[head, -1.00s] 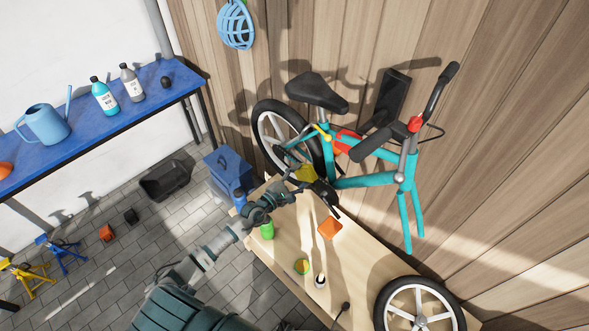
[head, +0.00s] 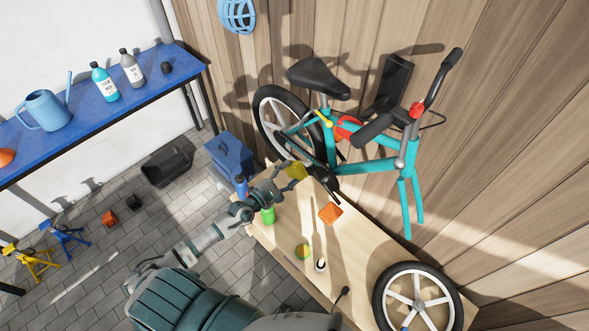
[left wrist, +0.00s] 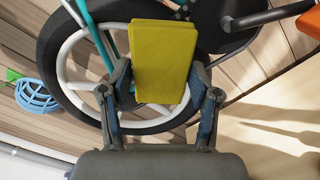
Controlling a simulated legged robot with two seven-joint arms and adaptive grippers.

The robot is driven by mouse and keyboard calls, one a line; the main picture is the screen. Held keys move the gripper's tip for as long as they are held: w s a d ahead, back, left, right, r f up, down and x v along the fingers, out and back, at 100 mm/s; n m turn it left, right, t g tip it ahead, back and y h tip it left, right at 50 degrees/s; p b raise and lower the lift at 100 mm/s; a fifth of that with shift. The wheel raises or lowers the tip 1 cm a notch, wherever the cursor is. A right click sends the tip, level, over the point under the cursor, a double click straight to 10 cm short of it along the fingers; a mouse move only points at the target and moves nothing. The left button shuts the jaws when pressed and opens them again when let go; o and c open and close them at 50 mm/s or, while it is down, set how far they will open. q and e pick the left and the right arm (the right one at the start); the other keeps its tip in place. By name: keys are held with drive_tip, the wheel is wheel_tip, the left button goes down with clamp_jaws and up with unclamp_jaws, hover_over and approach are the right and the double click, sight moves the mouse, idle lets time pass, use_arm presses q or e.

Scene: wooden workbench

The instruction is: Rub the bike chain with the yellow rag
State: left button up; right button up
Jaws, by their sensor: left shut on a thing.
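My left gripper (head: 288,180) is shut on the yellow rag (head: 296,171), beside the bike's rear wheel and crank. In the left wrist view the rag (left wrist: 163,60) is a flat, folded yellow block between the two fingertips (left wrist: 160,92). The teal bike (head: 365,167) stands at the back of the workbench with its front wheel off. The bike chain (head: 301,149) runs between the rear wheel (head: 268,104) and the crank, dark and thin. In the wrist view the rag hides part of that area. I cannot tell whether the rag touches the chain. My right gripper is not in view.
The loose front wheel (head: 418,302) lies at the near right. A blue toolbox (head: 230,158) is left of the bench.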

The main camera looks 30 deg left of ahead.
use_arm(q)
drive_tip(key=shift+s, duration=0.15)
drive_tip(key=shift+v, duration=1)
drive_tip(key=shift+s+a, duration=0.25)
drive_tip(key=shift+s, duration=0.2)
